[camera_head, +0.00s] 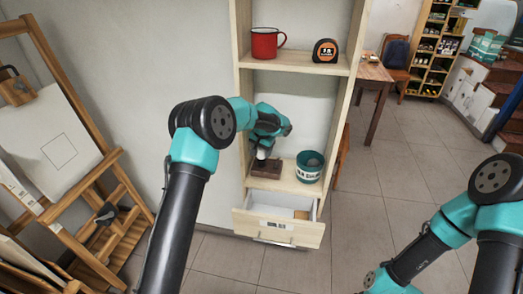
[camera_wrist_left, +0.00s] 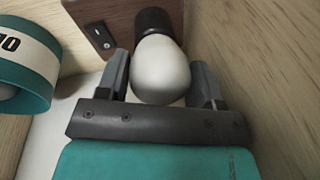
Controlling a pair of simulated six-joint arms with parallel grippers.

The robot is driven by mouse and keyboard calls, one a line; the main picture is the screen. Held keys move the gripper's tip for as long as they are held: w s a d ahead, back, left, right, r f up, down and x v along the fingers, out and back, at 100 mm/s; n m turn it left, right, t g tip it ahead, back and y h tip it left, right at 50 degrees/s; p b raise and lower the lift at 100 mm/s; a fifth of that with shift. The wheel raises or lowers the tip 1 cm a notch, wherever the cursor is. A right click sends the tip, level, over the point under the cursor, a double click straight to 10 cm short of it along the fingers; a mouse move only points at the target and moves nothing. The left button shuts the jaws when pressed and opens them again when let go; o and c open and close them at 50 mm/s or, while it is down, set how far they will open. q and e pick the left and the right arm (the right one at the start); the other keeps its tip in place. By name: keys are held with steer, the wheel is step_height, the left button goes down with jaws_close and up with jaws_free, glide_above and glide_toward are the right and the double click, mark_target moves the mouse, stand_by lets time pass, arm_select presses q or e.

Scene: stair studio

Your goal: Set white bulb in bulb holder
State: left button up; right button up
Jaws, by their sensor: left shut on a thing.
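The white bulb (camera_wrist_left: 161,76) is between the two fingers of my left gripper (camera_wrist_left: 160,68) in the left wrist view, and the gripper is shut on it. The bulb's narrow end meets the black socket of the bulb holder (camera_wrist_left: 152,20); I cannot tell how deep it sits. The holder has a brown wooden base with a rocker switch. In the head view the holder's base (camera_head: 266,170) stands on the lower shelf, with my left gripper (camera_head: 262,155) right above it. My right gripper is not in view.
A teal pot with a white band (camera_head: 310,166) stands right of the holder; a pale round thing shows inside it in the wrist view. Below is an open drawer (camera_head: 278,228). A red mug (camera_head: 265,43) and a tape measure (camera_head: 325,50) sit on the upper shelf.

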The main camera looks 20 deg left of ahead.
arm_select(q)
steer(key=o, duration=0.7)
steer(key=shift+f, duration=0.1)
steer(key=shift+c, duration=0.2)
step_height(320, 180, up, 12)
steer(key=s+d, duration=0.1)
steer(key=shift+s+d, duration=0.15)
steer(key=shift+s, duration=0.15)
